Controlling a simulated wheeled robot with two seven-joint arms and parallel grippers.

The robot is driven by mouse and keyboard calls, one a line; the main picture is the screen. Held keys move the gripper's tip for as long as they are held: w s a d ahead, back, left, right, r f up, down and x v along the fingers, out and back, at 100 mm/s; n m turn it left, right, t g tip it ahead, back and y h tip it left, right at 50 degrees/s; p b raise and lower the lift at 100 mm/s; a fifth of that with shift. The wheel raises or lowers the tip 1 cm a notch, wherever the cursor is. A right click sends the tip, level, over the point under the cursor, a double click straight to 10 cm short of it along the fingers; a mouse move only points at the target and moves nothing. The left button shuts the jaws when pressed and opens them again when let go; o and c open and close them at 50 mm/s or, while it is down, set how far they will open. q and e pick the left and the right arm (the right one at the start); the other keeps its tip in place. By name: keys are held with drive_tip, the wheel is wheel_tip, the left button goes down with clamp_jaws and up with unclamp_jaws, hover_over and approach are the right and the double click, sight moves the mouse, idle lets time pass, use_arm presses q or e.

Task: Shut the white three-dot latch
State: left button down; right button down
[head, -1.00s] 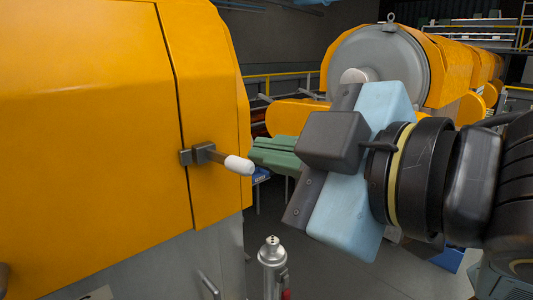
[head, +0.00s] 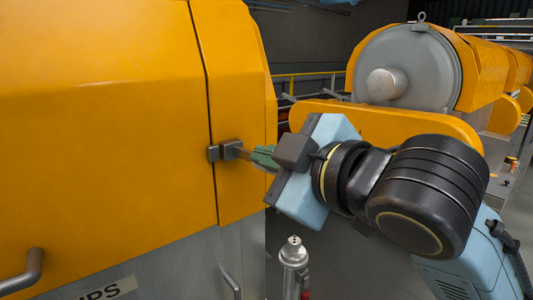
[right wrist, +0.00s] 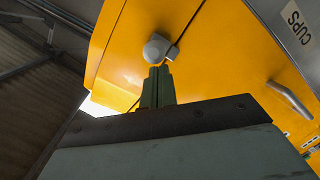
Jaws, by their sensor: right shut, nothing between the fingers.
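The latch (head: 230,150) is a short grey metal lever across the seam of the orange cabinet (head: 120,110). My right gripper (head: 262,157) has green fingers, shut and empty, pointing left at the latch's outer end. In the right wrist view the fingertips (right wrist: 158,70) are right at the knob, overlapping its lower edge; I cannot tell whether they touch. My left gripper is not in view.
A grey metal post (head: 293,262) stands below my right gripper. A second orange machine with a round grey end (head: 395,70) stands behind.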

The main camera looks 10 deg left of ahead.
drive_tip(key=shift+w+d, duration=0.15)
drive_tip(key=shift+w+d+n+g+y+p, duration=0.1)
drive_tip(key=shift+n+g+y+p, duration=0.2)
drive_tip(key=shift+g+p, duration=0.1)
